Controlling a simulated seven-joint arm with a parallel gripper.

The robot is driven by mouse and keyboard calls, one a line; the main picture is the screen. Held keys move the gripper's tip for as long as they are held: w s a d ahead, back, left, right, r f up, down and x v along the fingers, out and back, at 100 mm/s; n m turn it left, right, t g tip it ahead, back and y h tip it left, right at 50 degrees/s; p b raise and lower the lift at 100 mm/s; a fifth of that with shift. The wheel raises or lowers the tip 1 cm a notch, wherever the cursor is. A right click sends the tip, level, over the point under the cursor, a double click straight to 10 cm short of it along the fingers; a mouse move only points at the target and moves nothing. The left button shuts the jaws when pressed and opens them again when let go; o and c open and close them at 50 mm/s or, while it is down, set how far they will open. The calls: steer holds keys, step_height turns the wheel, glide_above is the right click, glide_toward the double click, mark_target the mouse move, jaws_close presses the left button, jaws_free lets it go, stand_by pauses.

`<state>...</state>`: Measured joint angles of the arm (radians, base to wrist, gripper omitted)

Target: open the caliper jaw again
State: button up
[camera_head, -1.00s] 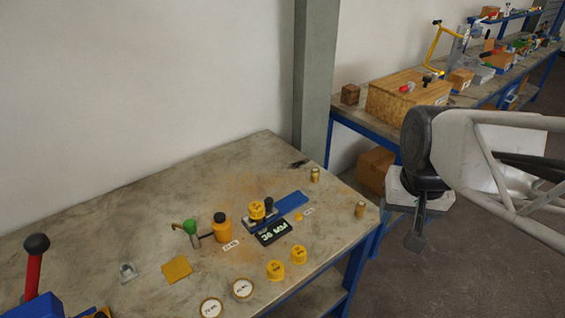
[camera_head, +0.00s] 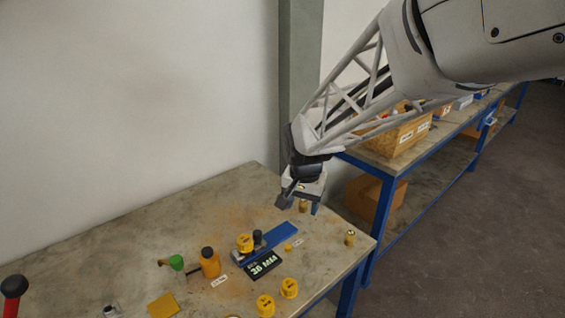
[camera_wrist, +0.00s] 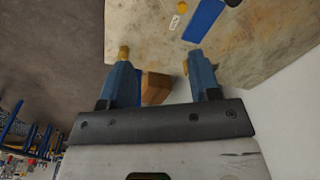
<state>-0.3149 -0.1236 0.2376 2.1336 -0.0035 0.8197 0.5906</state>
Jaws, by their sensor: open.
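The caliper is a blue bar (camera_head: 274,237) lying on the table, with a black knob (camera_head: 258,238) on it. A yellow cap (camera_head: 245,243) sits at its left end by the jaw; I cannot tell whether the jaw touches it. My gripper (camera_head: 285,201) is above the table's back right part, behind and right of the knob, apart from the caliper. In the wrist view my gripper (camera_wrist: 160,55) has its two blue fingers wide apart with nothing between them. Part of the bar (camera_wrist: 205,18) shows at the top there.
An orange bottle (camera_head: 210,262) and a green-topped part (camera_head: 176,263) stand left of the caliper. Yellow caps (camera_head: 289,288) are in front. A second bench with a wooden crate (camera_head: 396,139) is behind right.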

steer(key=m, duration=0.1)
glide_above(257, 232)
steer(key=shift+g, duration=0.4)
step_height(257, 232, down, 11)
steer(key=shift+r, duration=0.1)
steer(key=shift+f, duration=3.95)
